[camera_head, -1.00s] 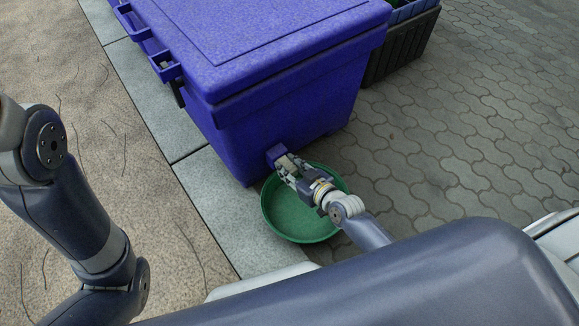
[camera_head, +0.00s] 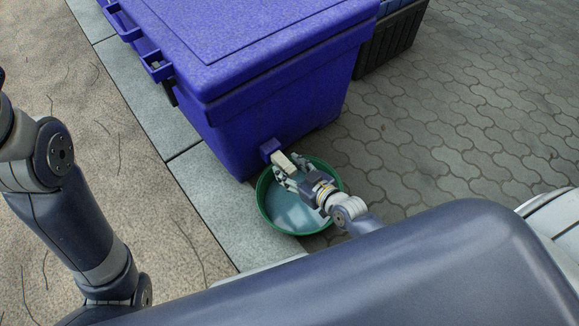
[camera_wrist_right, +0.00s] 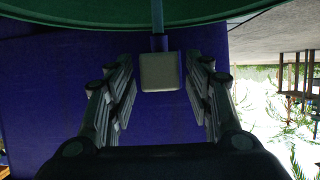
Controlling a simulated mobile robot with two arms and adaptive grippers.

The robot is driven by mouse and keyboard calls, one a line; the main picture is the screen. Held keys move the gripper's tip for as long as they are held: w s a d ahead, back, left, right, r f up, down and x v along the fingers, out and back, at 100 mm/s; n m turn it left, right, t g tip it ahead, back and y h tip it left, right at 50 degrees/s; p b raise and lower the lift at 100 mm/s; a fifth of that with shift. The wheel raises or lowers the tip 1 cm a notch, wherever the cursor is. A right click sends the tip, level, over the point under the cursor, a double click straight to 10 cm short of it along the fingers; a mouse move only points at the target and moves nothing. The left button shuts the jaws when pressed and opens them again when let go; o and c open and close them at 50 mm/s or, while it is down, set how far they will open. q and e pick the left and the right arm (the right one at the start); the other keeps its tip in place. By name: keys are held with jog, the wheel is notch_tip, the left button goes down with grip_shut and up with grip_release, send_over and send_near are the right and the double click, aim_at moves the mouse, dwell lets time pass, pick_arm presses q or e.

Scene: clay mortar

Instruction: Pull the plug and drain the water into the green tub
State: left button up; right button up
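The blue cooler (camera_head: 235,135) stands with a small blue drain fitting (camera_head: 269,149) low on its near end. A pale beige block-shaped plug (camera_head: 284,163) sticks out at the fitting; it also shows in the right wrist view (camera_wrist_right: 161,72). My right gripper (camera_head: 287,177) is around the plug. In the right wrist view its fingers (camera_wrist_right: 160,95) are apart, with a gap on both sides of the plug. The green tub (camera_head: 263,212) sits below, with pale bluish water inside. A thin stream shows between plug and tub in the right wrist view. My left gripper is out of view.
A dark crate (camera_head: 390,45) stands behind the cooler at the right. Grey paving (camera_head: 450,120) to the right is clear. A pale stone kerb (camera_head: 200,185) and sandy ground (camera_head: 100,130) lie to the left.

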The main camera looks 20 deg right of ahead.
jog(key=v, duration=1.2)
dwell(0.6)
